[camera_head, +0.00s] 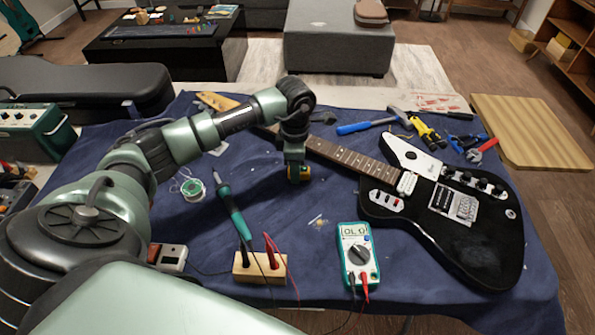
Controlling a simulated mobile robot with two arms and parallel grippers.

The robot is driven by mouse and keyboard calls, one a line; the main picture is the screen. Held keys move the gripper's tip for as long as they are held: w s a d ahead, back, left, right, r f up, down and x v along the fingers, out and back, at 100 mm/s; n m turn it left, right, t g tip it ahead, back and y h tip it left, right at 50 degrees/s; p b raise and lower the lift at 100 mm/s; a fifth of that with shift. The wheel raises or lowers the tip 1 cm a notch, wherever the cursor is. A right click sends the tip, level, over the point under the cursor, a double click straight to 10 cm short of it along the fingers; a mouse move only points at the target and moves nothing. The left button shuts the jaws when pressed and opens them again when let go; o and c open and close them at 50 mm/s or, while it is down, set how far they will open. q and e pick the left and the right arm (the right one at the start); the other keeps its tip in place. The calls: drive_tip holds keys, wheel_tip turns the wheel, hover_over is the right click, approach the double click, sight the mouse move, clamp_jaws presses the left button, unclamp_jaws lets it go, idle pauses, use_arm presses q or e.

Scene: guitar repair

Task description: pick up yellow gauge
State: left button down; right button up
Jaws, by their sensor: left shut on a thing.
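My left arm comes in from the left and reaches down over the blue cloth. My left gripper (298,168) is shut on a small yellow object, the yellow gauge (304,173), of which only a little shows at the fingertips. The jaws hide most of it, and I cannot tell whether it touches the cloth. It is left of the guitar and below its neck in the picture. My right gripper is not in view.
A black electric guitar (455,228) lies at right. A multimeter (357,254), a wooden block with probes (260,268), a soldering iron (232,210) and a solder spool (192,189) are nearby. Hand tools, including a blue-handled hammer (355,128), lie behind. Cloth between the iron and guitar is mostly clear.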

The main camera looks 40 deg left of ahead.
use_arm(q)
drive_tip(key=shift+r, duration=0.15)
wheel_tip(320, 180, up, 20)
drive_tip(key=shift+b, duration=0.3)
idle(1.0)
